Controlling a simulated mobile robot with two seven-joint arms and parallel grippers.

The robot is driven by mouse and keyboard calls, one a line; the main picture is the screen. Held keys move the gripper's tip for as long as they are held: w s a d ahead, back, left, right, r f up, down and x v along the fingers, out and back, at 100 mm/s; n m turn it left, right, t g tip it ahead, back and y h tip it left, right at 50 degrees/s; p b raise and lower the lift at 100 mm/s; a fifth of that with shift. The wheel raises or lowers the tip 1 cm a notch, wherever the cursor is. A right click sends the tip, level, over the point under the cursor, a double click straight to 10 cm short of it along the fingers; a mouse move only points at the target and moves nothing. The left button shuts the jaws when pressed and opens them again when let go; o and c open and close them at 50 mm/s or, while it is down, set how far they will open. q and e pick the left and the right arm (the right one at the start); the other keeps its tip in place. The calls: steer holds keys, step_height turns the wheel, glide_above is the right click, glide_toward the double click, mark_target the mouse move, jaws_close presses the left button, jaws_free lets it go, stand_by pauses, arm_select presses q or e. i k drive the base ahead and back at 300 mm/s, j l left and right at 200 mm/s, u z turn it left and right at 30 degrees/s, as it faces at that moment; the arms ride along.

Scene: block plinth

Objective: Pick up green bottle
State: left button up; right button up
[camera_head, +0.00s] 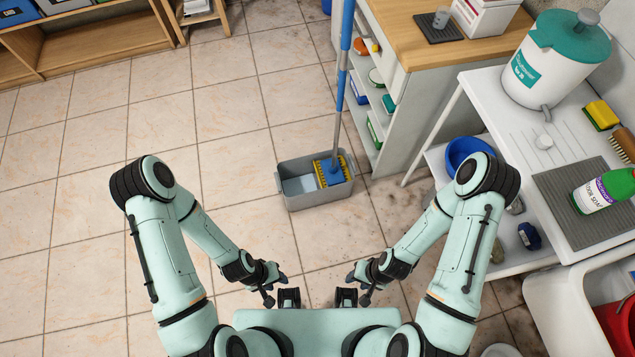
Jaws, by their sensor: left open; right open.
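A green bottle (603,191) with a white label lies or leans on a dark ribbed mat at the right edge of the view, and its top end is cut off by the frame. My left gripper (267,287) is held low in front of my body, open and empty. My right gripper (368,287) is held low beside it, open and empty. Both grippers are far to the left of the bottle and touch nothing that I can see.
The ribbed mat (571,222) lies on a white counter (510,125) holding a large teal-lidded container (556,62), a yellow sponge (601,115) and a brush (624,145). A grey mop bucket (315,181) stands ahead on the tiled floor. A white sink (560,300) is at lower right. The floor at left is clear.

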mark_target(614, 187)
steer(key=z, duration=2.35)
steer(key=i+j, duration=0.05)
